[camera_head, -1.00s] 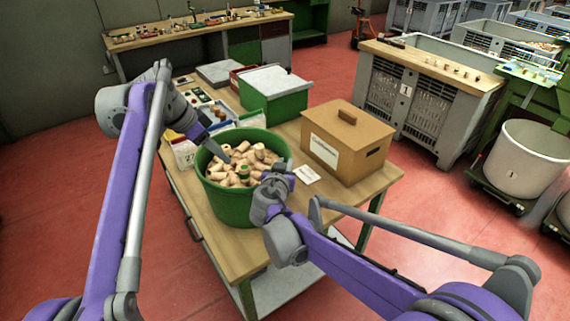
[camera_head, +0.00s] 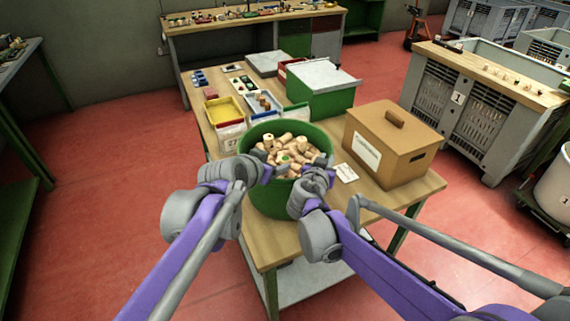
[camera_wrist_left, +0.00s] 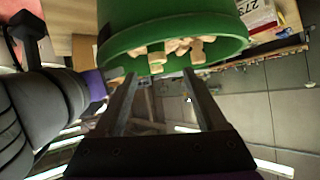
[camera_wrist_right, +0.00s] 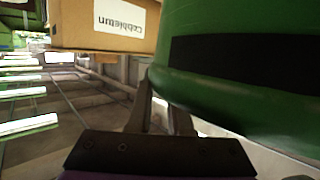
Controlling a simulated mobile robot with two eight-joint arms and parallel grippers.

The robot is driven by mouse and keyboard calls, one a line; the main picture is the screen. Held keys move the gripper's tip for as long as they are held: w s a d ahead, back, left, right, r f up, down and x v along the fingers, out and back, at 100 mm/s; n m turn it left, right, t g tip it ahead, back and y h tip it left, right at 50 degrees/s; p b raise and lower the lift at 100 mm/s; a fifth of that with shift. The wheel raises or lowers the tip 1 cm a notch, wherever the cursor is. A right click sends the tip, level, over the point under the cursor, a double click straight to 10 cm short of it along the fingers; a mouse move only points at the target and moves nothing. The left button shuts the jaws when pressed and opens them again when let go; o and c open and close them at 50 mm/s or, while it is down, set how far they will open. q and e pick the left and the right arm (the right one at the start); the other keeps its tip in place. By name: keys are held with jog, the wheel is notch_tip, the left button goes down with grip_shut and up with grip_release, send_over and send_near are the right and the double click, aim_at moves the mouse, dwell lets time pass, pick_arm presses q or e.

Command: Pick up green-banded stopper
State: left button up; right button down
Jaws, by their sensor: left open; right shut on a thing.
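The green bucket (camera_head: 262,200) stands on the wooden table, full of cork stoppers. One stopper with a green mark, the green-banded stopper (camera_head: 284,158), lies among them near the middle. My left gripper (camera_head: 264,166) is at the bucket's front-left rim. In the left wrist view its fingers (camera_wrist_left: 160,76) are apart with nothing between them, close to the bucket's rim. My right gripper (camera_head: 318,172) is at the bucket's right rim. In the right wrist view its fingers (camera_wrist_right: 167,100) meet the rim and seem shut on it; the tips are partly hidden.
A brown lidded box (camera_head: 395,145) stands right of the bucket, with a white card (camera_head: 346,173) between them. A yellow tray (camera_head: 226,110) and a green case with a grey lid (camera_head: 320,92) lie behind. The table's front edge is close to the bucket.

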aim_at(282, 163)
pick_arm(q)
jog(key=s+n+t, duration=0.2)
jog(key=s, duration=0.2)
jog(key=x, duration=1.2)
jog(key=shift+a+f, duration=0.2)
jog(key=shift+a, duration=0.15)
grip_shut()
